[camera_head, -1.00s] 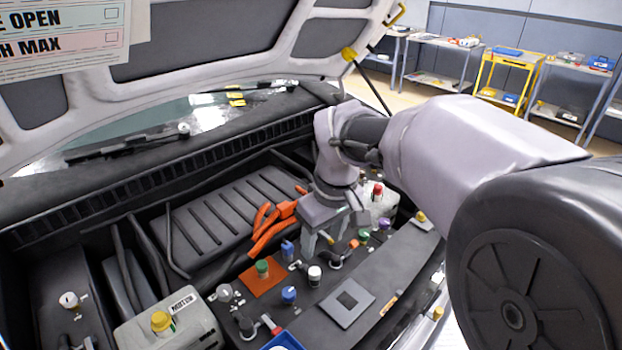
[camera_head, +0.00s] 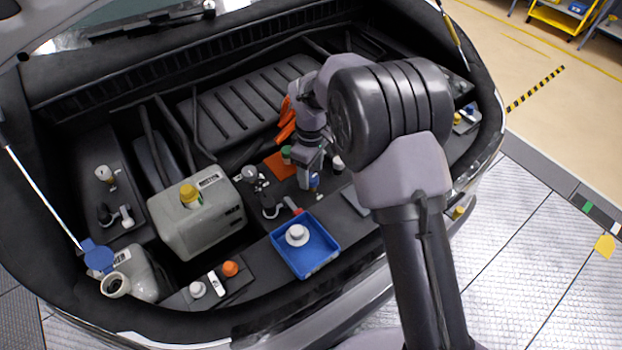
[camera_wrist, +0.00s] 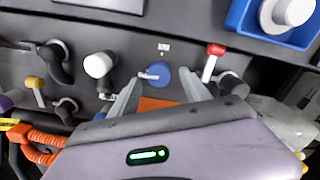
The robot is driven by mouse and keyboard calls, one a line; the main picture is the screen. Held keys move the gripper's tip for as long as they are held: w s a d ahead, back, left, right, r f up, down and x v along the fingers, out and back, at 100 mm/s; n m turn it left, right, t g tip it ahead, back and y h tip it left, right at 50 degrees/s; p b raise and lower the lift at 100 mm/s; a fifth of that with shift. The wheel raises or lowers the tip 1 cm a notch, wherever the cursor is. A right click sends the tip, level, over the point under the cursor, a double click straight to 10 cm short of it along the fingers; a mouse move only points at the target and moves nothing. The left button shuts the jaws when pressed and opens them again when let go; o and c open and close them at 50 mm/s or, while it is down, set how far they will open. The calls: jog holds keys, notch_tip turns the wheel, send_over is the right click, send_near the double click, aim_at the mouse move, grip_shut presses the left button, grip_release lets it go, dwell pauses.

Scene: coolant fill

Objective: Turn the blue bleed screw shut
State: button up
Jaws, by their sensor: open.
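The blue bleed screw (camera_wrist: 159,75) is a round blue knob with a pale mark on its left side, in the middle of the wrist view. My gripper (camera_wrist: 160,84) is open, with one finger on each side of the screw in that view. Whether the fingers touch it cannot be told. In the head view my gripper (camera_head: 309,178) points down into the engine bay, and a bit of the blue screw (camera_head: 315,181) shows beside it. The rest of it is hidden.
A white cap (camera_wrist: 98,65) stands left of the screw and a red-handled valve (camera_wrist: 211,58) right of it. An orange plate (camera_wrist: 155,103) lies by the fingers. A blue tray (camera_head: 306,262) holds a white round part. A grey tank (camera_head: 200,222) with a yellow cap stands further left.

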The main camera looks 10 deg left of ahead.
jog(key=shift+f, duration=0.8)
jog(key=shift+c, duration=0.2)
grip_shut()
